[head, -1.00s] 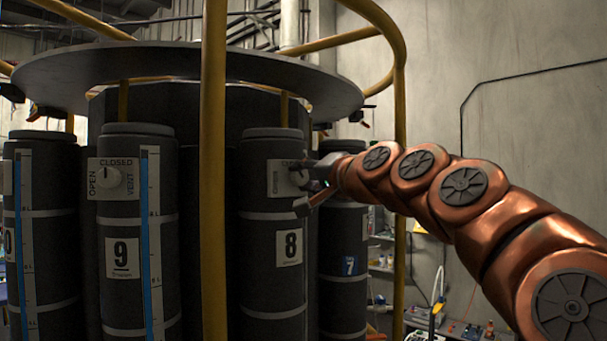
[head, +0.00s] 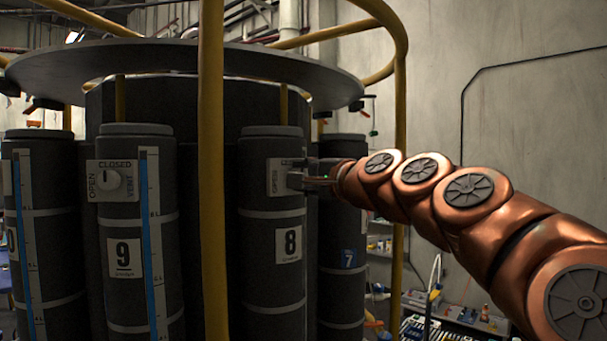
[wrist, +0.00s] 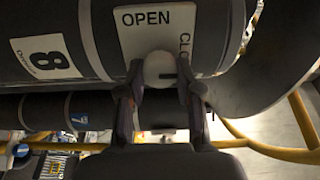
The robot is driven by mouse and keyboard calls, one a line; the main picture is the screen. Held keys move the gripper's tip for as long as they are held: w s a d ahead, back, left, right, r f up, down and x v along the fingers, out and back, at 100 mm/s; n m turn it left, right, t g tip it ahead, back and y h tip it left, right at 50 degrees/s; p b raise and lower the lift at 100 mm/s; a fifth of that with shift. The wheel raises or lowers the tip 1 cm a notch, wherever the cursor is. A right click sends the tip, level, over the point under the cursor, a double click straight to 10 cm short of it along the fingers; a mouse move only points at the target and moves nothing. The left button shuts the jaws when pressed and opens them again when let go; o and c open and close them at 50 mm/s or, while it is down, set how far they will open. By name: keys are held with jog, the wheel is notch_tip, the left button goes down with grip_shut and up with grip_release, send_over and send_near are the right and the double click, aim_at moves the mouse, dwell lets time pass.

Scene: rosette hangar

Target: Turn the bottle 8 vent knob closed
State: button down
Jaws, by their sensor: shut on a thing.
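Bottle 8 (head: 270,235) is a dark upright cylinder with a white number label, right of the yellow post in the head view. Its white vent plate (head: 276,178) is partly hidden by my gripper (head: 308,177). In the wrist view the round pale vent knob (wrist: 160,65) sits between the two fingers of my gripper (wrist: 158,88), which is shut on it. A short dark mark shows on the knob, lying roughly sideways in the picture. The plate (wrist: 195,40) reads OPEN at the top and the start of CLOSED at the right.
Bottle 9 (head: 125,270) with its own vent knob (head: 108,180) stands left of the yellow post (head: 212,200). Bottle 7 (head: 345,290) is just behind and right. A round dark plate (head: 180,65) overhangs the bottles. A yellow rail (head: 399,120) rises behind my arm.

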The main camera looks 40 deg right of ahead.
dwell(0.3)
jog(key=c, duration=0.8)
grip_release()
jog(key=shift+o, duration=0.2)
jog(key=shift+s, duration=0.1)
jog(key=s, duration=1.1)
jog(key=shift+s+a, duration=0.2)
jog(key=shift+s, duration=0.2)
jog(key=shift+a, duration=0.1)
